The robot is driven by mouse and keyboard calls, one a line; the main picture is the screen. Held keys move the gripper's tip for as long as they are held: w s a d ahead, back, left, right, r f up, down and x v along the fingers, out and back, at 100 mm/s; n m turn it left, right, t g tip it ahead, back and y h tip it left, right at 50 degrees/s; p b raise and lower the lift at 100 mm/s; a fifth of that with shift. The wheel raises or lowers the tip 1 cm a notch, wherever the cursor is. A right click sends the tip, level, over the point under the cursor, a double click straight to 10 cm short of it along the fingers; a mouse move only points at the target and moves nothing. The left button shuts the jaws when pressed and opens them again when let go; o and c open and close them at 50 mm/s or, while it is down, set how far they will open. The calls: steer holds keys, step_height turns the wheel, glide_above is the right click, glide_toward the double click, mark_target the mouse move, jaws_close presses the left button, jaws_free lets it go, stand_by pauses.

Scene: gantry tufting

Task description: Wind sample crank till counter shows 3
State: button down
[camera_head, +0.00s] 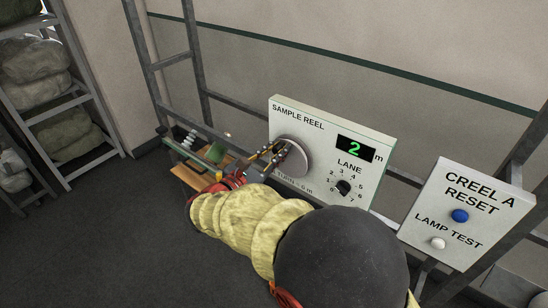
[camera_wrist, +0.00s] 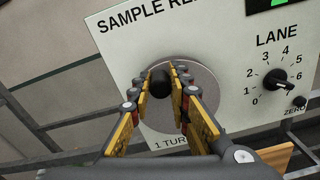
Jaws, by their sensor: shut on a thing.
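The sample reel panel (camera_head: 325,118) is a pale board on the metal frame. Its counter (camera_head: 356,148) reads 2 m in green. A round grey crank disc (camera_head: 296,160) sits on its left part; it also shows in the wrist view (camera_wrist: 205,75). My gripper (camera_head: 277,152) reaches the disc from the left. In the wrist view, my gripper (camera_wrist: 162,88) is shut on the black crank knob (camera_wrist: 160,84), which stands between the two fingertips at the disc's left part. The finger pads partly hide the disc and the lettering below it.
A lane dial (camera_head: 343,188) is right of the disc, with a small zero button (camera_wrist: 299,102) near it. A second panel (camera_head: 470,205) at right has a blue button (camera_head: 460,216) and a white button (camera_head: 438,243). Shelves with wrapped bundles (camera_head: 65,130) stand at left.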

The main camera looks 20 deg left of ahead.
stand_by(0.4)
steer(key=c, duration=1.8)
jaws_free()
steer(key=shift+o, duration=0.8)
steer(key=shift+s, duration=0.1)
steer(key=v, duration=1.1)
steer(key=shift+s, duration=0.4)
steer(key=shift+a, duration=0.15)
